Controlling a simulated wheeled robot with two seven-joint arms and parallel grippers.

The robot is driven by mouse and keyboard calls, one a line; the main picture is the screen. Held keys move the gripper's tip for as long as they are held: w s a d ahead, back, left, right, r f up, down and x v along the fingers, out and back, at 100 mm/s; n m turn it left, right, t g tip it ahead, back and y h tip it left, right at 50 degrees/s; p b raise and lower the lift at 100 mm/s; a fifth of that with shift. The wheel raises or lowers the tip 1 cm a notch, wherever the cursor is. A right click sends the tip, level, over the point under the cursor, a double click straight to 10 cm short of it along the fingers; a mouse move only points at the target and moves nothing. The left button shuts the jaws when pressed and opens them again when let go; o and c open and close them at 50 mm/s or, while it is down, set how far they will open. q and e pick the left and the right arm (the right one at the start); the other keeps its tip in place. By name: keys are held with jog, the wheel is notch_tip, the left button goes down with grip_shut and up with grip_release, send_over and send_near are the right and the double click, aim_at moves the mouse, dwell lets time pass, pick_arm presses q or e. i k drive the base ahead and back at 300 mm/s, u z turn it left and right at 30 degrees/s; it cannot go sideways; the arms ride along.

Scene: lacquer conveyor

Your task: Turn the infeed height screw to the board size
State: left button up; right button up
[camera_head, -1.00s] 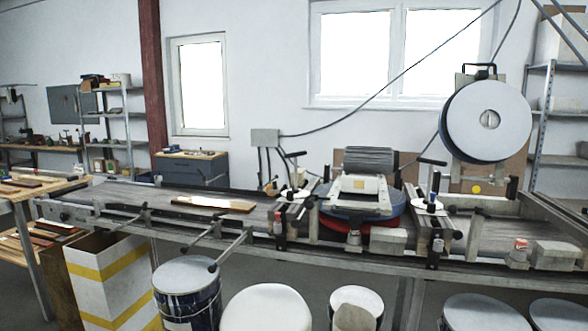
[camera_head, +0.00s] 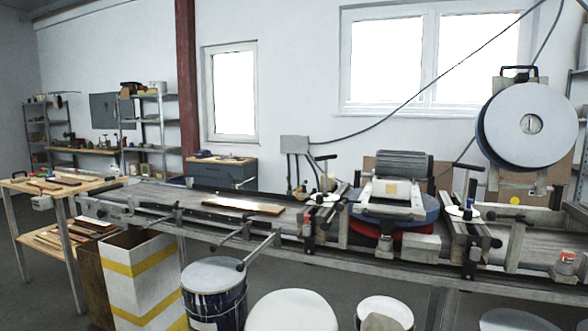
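The lacquer conveyor (camera_head: 160,193) runs across the view from left to right. A wooden board (camera_head: 243,206) lies flat on its belt, left of the middle machine. At the infeed side of that machine stands a post with a black T-handle (camera_head: 325,158) above a white round dial (camera_head: 324,199), which looks like the infeed height screw. A similar black handle (camera_head: 468,167) and white dial (camera_head: 462,212) stand on the machine's right side. Neither of my grippers is in view.
Paint buckets (camera_head: 215,292) and a yellow-striped box (camera_head: 140,280) stand on the floor before the conveyor. A wooden workbench (camera_head: 62,188) is at the left. A large grey disc (camera_head: 528,124) hangs above the right end. Bars and handles stick out from the conveyor's front.

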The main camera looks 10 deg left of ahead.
aim_at(326, 158)
jog(key=u, duration=0.5)
jog(key=i, duration=0.55)
jog(key=u, duration=1)
jog(key=i, duration=0.95)
jog(key=z, duration=0.55)
jog(key=i, duration=0.65)
jog(key=z, duration=0.45)
